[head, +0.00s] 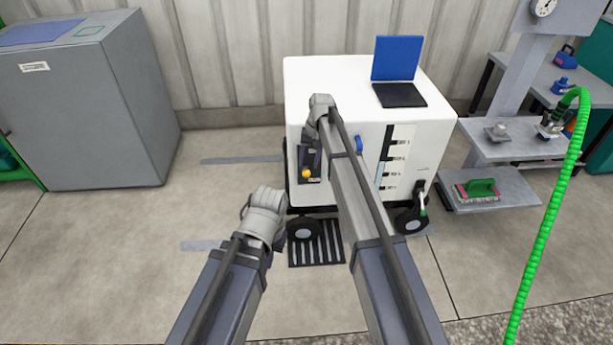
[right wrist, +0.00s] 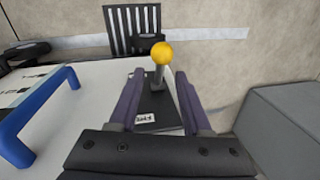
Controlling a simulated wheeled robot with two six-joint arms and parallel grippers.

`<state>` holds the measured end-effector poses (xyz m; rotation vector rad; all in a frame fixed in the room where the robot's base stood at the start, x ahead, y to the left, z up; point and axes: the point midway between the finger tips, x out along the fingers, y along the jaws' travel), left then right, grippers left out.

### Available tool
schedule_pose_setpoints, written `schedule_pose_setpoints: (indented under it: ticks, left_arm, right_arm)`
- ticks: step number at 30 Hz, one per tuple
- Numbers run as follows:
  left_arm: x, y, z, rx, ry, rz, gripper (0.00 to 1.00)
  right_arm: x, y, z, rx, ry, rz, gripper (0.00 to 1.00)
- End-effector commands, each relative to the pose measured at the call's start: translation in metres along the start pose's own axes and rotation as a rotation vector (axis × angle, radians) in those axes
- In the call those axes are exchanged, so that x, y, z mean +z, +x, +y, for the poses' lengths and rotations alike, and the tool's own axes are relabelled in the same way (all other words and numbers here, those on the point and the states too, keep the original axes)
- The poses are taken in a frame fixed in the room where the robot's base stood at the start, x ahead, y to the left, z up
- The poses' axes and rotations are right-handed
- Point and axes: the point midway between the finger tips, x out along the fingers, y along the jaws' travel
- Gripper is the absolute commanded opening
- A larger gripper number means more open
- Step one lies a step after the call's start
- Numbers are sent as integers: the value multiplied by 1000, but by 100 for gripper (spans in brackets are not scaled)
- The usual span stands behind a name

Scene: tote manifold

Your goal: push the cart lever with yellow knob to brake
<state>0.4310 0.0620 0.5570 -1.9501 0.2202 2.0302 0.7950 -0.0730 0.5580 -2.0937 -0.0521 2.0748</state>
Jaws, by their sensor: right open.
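The yellow knob (head: 307,173) tops a short lever on a dark plate on the front of the white cart (head: 320,72). In the right wrist view, the knob (right wrist: 161,52) and its grey lever stem (right wrist: 158,78) show between the fingers and beyond their tips. The black lever plate (right wrist: 155,108) bears a small white label too blurred to read. My right gripper (right wrist: 158,80) is open, its fingers on either side of the stem with visible gaps; contact is not clear. My left gripper (head: 264,212) is in front of the cart, its fingers hidden.
A blue handle (head: 359,146) is right of the lever on the cart front. An open laptop (head: 398,75) lies on the cart top. A grey cabinet (head: 85,100) stands left, with clear floor between. A green hose (head: 540,225) hangs at the right near a workbench.

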Motion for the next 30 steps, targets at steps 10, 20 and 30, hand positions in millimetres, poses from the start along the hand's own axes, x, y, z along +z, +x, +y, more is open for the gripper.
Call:
schedule_pose_setpoints:
  ticks: [10, 20, 30]
  left_arm:
    - [-4, 50, 6, 3, 8, 3, 0]
    - [-4, 57, 7, 5, 11, 4, 0]
    - [-4, 57, 7, 5, 11, 3, 0]
  right_arm:
    - [0, 51, 1, 0, -1, 0, 48]
    - [0, 59, 0, 0, -1, 0, 48]
    - [0, 58, 0, 0, -1, 0, 24]
